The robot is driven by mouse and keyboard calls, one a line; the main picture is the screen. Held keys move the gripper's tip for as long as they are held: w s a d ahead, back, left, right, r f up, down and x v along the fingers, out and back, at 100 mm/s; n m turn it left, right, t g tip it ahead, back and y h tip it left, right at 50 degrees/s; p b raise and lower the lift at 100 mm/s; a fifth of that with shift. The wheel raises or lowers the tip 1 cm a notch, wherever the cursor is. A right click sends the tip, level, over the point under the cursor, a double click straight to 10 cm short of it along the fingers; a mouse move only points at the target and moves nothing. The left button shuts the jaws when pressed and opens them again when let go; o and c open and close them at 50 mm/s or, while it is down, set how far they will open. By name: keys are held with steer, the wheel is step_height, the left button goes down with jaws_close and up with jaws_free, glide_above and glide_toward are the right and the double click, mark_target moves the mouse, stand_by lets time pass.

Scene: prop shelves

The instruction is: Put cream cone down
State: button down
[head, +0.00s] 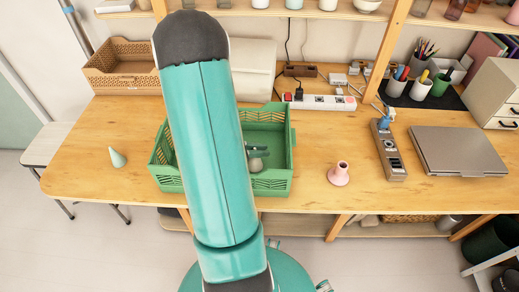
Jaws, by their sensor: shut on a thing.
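My gripper (258,152) shows just right of my teal arm, over the green basket (279,184). It is shut on a small pale thing (255,165), which looks like the cream cone, and the arm hides part of both. I cannot tell whether the cone touches the basket floor. A pale teal cone (117,157) stands on the wooden table (310,140) at the left. A pink flared piece (339,174) stands on the table right of the basket.
A power strip (388,150) and a closed laptop (458,151) lie at the right. A woven basket (118,65) and a white power strip (320,102) are at the back. The table between the teal cone and green basket is clear.

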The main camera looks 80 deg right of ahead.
steer(key=c, duration=1.4)
jaws_free()
steer(key=v, duration=1.2)
steer(key=w+a+r+m+t+y, duration=0.2)
steer(key=a+r+t, duration=0.4)
steer(key=a, duration=0.5)
steer(key=w+a+r+m+t+y, duration=0.2)
steer(key=w+a+r+t, duration=0.2)
steer(key=a, duration=0.8)
steer(key=w+a+r+m+t+y, duration=0.2)
steer(key=w+a+r+t+y, duration=0.1)
steer(key=a+r+t, duration=0.4)
steer(key=shift+w+a+r+t, duration=0.2)
steer(key=shift+a+r, duration=0.15)
steer(key=shift+a, duration=0.4)
steer(key=shift+w+a+r+t, duration=0.15)
steer(key=shift+a+r, duration=0.15)
steer(key=shift+a, duration=0.5)
steer(key=shift+w+a+r+t, duration=0.1)
steer(key=shift+w+a+r, duration=0.2)
steer(key=shift+a, duration=0.45)
